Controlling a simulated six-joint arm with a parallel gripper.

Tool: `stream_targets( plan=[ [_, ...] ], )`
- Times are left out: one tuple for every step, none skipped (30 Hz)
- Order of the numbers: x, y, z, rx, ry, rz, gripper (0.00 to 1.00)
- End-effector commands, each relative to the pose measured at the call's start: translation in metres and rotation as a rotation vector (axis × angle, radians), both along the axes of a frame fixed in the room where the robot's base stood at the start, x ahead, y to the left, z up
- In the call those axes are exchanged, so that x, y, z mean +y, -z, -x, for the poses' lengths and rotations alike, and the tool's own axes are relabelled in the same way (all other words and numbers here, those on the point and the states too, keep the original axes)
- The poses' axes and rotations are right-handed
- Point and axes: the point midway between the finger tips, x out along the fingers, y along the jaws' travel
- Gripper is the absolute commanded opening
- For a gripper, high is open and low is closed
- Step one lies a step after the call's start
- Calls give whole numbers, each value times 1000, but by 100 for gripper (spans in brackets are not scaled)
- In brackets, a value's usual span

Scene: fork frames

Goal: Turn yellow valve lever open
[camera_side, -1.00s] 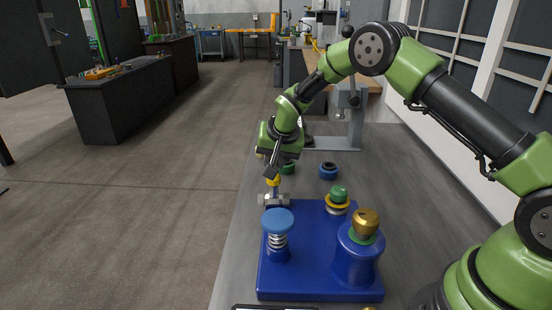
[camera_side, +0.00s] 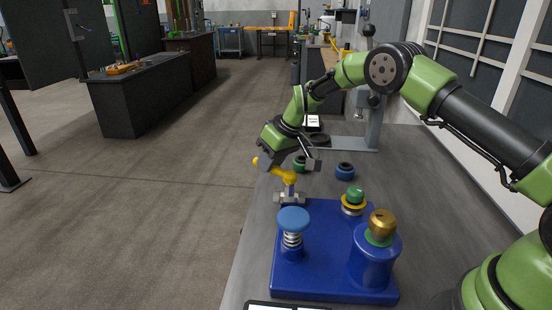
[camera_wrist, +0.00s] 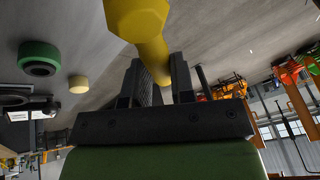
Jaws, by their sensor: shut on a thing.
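The yellow valve lever (camera_side: 272,169) sits on a grey metal valve body (camera_side: 289,197) at the back left of the blue base. It slopes up and to the left from its yellow hub. My gripper (camera_side: 287,163) is at the lever, just above the valve. In the wrist view the lever (camera_wrist: 152,47) runs between the two dark fingers of my gripper (camera_wrist: 160,77), with its thick faceted hub end nearest the camera. The fingers are shut on it. The lever's far part is partly hidden by the fingers and the gripper body.
The blue base (camera_side: 328,282) carries a blue push button (camera_side: 293,218), a green-topped knob (camera_side: 355,195) and a brass knob (camera_side: 382,223). A blue ring (camera_side: 344,171) and a green ring (camera_side: 299,164) lie behind it on the grey bench. Open floor lies left.

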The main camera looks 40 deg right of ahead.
Motion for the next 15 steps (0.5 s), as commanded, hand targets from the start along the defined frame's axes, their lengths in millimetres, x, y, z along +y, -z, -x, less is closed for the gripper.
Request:
stream_targets(
  plan=[
    [4, 0, 0, -1, -43, -2, 0],
    [5, -1, 0, -1, -72, -2, 0],
    [8, -1, 1, -1, -110, -2, 0],
    [9, -1, 1, -1, -138, -1, 0],
    [11, -1, 2, -1, -166, -2, 0],
    [13, -1, 3, -1, -204, -2, 0],
    [14, -1, 3, -1, -230, -2, 0],
    [16, -1, 4, -1, -257, -2, 0],
    [18, -1, 5, -1, -291, -1, 0],
    [19, -1, 5, -1, -316, -1, 0],
    [20, -1, 6, -2, -339, -1, 0],
    [22, -1, 7, -1, -370, 0, 0],
    [23, -1, 7, -1, -392, -1, 0],
    [24, -1, 8, -1, -413, -1, 0],
    [26, -1, 9, -2, -439, 0, 0]
  ],
)
